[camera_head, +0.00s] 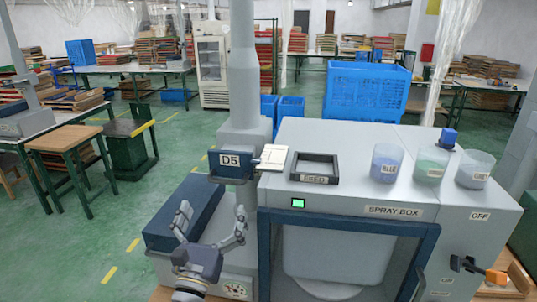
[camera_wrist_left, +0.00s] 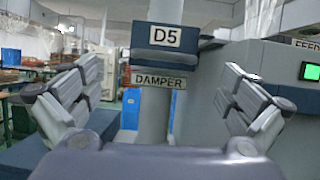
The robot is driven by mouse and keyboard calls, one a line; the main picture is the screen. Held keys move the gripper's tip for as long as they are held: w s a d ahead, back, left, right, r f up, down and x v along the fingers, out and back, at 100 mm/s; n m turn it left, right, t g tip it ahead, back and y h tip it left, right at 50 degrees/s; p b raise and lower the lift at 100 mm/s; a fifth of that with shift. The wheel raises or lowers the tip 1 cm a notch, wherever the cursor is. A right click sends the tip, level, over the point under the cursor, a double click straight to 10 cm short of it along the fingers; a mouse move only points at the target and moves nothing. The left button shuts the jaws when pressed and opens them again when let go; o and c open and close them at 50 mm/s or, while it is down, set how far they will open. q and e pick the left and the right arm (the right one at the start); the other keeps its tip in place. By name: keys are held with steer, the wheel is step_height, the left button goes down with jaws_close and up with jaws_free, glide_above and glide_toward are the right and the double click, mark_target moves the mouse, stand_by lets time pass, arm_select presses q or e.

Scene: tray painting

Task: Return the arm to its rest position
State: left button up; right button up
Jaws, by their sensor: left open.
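My left gripper (camera_head: 212,226) is open and empty in the head view, its fingers spread wide in front of the blue D5 block (camera_head: 231,165). In the left wrist view both fingers of the gripper (camera_wrist_left: 157,105) stand apart with nothing between them. Beyond them is the D5 block (camera_wrist_left: 178,58), with a DAMPER label (camera_wrist_left: 158,79) below it. A pale flat plate (camera_head: 272,157) is beside the D5 block in the head view. My right gripper is in neither view.
The spray box (camera_head: 390,213) fills the right side. On its top are a dark FEED tray frame (camera_head: 315,180), a BLUE cup (camera_head: 385,165), a green-tinted cup (camera_head: 431,165) and a grey cup (camera_head: 474,171). Green floor (camera_head: 130,225) is open at left.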

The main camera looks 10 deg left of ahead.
arm_select(q)
steer(key=s+a+f+n+g+y, duration=0.3)
steer(key=s+a+f+n+g, duration=0.15)
steer(key=f+n, duration=0.5)
steer(key=s+a+f+n+g+y, duration=0.35)
steer(key=s+a+f+n, duration=0.2)
steer(key=n, duration=0.75)
steer(key=s+d+f+n+g+h, duration=0.25)
steer(key=s+f+n+g, duration=0.2)
steer(key=s, duration=0.25)
steer(key=s+d+f+n+g+h, duration=0.25)
steer(key=s+d+f, duration=0.2)
steer(key=s, duration=0.25)
steer(key=s+d+f+n+g+h, duration=0.1)
steer(key=s+d+f+n+g, duration=0.1)
steer(key=s+f+n+g, duration=0.4)
step_height(320, 180, down, 26)
steer(key=s+m+t+b, duration=0.1)
steer(key=s+m+b, duration=0.1)
steer(key=s+a+f+g+b, duration=0.1)
steer(key=s+a+f+b, duration=0.1)
steer(key=s+f, duration=1.5)
step_height(320, 180, down, 2)
steer(key=shift+s+a+f, duration=0.15)
steer(key=shift+s+a, duration=0.15)
